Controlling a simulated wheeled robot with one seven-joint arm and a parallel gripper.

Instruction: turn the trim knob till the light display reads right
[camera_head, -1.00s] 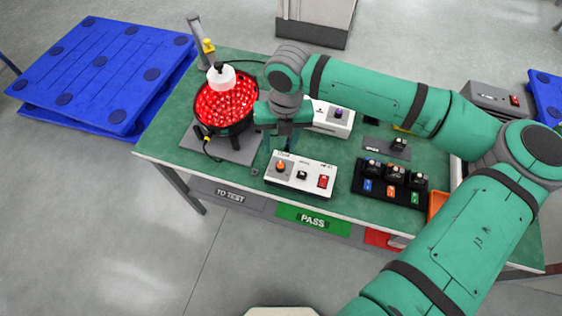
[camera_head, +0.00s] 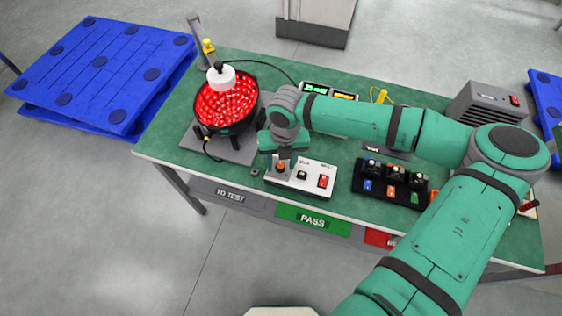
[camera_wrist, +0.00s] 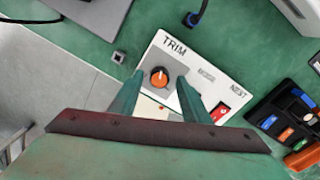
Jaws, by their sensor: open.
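The trim knob (camera_wrist: 159,77) is a round orange knob with a pale pointer mark, beside the word TRIM on a white control box (camera_wrist: 174,50). In the head view the control box (camera_head: 315,186) stands near the table's front edge, and the knob (camera_head: 280,168) is partly hidden by my gripper (camera_head: 282,160). In the wrist view my gripper (camera_wrist: 158,92) is open, with its fingers reaching over the box on either side of the knob; I cannot tell if they touch it. A lit green display (camera_head: 330,91) shows at the back of the table, partly hidden by my arm; its reading is too small to tell.
The box also has a red switch (camera_wrist: 220,112). A bowl of glowing red lights (camera_head: 226,105) stands left of my gripper. A black tray (camera_head: 390,187) with several small devices lies right of the box. A grey unit (camera_head: 487,105) stands at the back right.

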